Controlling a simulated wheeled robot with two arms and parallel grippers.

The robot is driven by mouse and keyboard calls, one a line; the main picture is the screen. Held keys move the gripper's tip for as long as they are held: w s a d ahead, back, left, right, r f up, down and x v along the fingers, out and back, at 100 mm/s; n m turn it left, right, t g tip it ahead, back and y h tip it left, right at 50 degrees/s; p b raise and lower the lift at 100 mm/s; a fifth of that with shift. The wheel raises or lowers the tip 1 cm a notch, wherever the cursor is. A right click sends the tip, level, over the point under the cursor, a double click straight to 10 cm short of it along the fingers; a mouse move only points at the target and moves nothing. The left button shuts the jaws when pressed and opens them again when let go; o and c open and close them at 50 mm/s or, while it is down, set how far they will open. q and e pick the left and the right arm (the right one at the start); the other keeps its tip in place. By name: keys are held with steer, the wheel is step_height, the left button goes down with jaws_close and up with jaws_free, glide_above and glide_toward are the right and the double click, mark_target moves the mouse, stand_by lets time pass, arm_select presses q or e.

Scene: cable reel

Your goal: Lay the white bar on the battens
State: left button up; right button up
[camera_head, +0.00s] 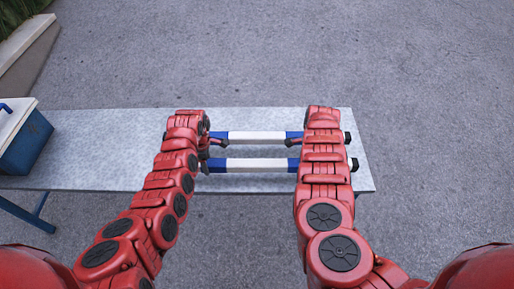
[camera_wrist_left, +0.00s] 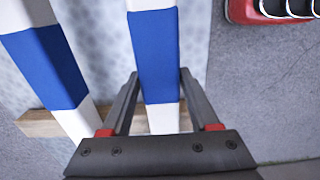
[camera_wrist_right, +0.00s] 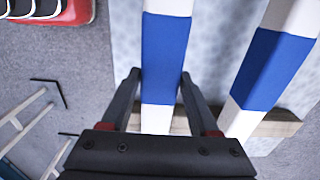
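Two white bars with blue bands lie side by side over the grey table (camera_head: 90,160): a near bar (camera_head: 258,164) and a far bar (camera_head: 258,137). I take the near one as the task's bar. My left gripper (camera_wrist_left: 160,74) is closed about its left end, fingertips against both sides by the blue band. My right gripper (camera_wrist_right: 161,75) holds its right end likewise. Wooden battens cross under the bar ends: one in the left wrist view (camera_wrist_left: 40,123), one in the right wrist view (camera_wrist_right: 275,123). Whether the near bar touches them, I cannot tell.
A blue box with a pale lid (camera_head: 25,142) stands at the table's left end. The table between it and my left arm is bare. Grey paving surrounds the table, with a kerb (camera_head: 28,50) at far left.

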arm_select(q)
steer(key=shift+o, duration=1.2)
steer(key=shift+r, duration=0.1)
arm_select(e)
steer(key=shift+o, duration=1.2)
steer(key=shift+r, duration=0.15)
arm_select(q)
steer(key=shift+w+r, duration=0.1)
steer(key=shift+r, duration=0.5)
arm_select(e)
steer(key=shift+r, duration=0.45)
arm_select(q)
step_height(320, 180, up, 11)
arm_select(e)
step_height(320, 180, up, 11)
arm_select(q)
steer(key=shift+f, duration=0.1)
